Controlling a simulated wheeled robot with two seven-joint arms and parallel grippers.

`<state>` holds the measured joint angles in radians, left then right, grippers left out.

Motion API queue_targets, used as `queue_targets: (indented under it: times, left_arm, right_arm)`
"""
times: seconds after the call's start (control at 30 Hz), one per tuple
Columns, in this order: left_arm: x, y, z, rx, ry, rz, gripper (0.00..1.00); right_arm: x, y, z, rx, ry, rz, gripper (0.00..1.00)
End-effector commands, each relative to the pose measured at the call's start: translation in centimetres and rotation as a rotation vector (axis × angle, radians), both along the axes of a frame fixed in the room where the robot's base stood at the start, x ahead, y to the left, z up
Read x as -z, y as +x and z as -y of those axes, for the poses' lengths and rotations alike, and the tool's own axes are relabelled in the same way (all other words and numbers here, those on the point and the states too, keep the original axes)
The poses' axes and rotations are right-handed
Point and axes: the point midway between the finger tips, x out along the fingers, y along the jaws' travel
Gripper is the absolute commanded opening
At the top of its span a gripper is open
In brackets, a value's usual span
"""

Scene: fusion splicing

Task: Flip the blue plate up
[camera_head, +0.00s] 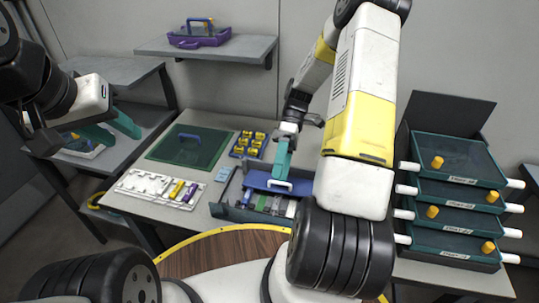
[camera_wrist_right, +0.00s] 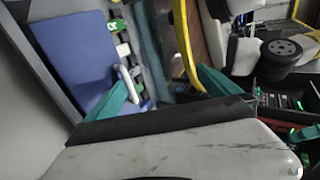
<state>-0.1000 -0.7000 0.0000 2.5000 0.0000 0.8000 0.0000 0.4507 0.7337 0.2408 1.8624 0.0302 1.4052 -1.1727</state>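The blue plate (camera_head: 258,181) lies flat over the back part of a grey-blue box (camera_head: 229,211) on the table. A white handle (camera_head: 279,186) is at its front edge. My right gripper (camera_head: 281,172) points down at this handle from above. In the right wrist view, the blue plate (camera_wrist_right: 75,60) fills the left and the white handle (camera_wrist_right: 126,84) is close beside the left finger. My right gripper (camera_wrist_right: 163,76) has its teal fingers wide apart there; contact with the handle is unclear. My left gripper (camera_head: 115,131) is open and empty at the far left.
A white tray (camera_head: 139,183) with coloured pieces, a green mat (camera_head: 170,149) and a blue holder with yellow parts (camera_head: 249,144) are left of the box. A rack of teal drawers (camera_head: 460,195) stands at the right. A shelf (camera_head: 235,47) with a purple case (camera_head: 199,37) is behind.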

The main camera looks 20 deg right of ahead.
Motion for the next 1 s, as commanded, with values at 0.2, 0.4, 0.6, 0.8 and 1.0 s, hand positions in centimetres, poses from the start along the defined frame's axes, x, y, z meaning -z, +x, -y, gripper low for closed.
queue_targets:
  times: [0.2, 0.4, 0.6, 0.8, 1.0]
  left_arm:
    - [0.0, 0.0, 0.0, 0.0, 0.0, 0.0, 0.36]
    - [0.0, 0.0, 0.0, 0.0, 0.0, 0.0, 0.36]
    - [0.0, 0.0, 0.0, 0.0, 0.0, 0.0, 0.36]
    - [0.0, 0.0, 0.0, 0.0, 0.0, 0.0, 0.36]
    - [0.0, 0.0, 0.0, 0.0, 0.0, 0.0, 0.36]
  right_arm:
    - [-1.5, -2.3, -1.1, -0.034, 0.045, -0.097, 0.68]
    - [-0.6, -0.1, -0.4, -0.006, 0.008, -0.007, 0.66]
    - [-1.9, 0.3, -0.1, -0.006, 0.007, -0.006, 0.68]
    - [-3.3, 0.8, 0.1, -0.007, 0.007, -0.004, 0.68]
    - [-4.7, 1.3, 0.3, -0.007, 0.005, -0.001, 0.68]
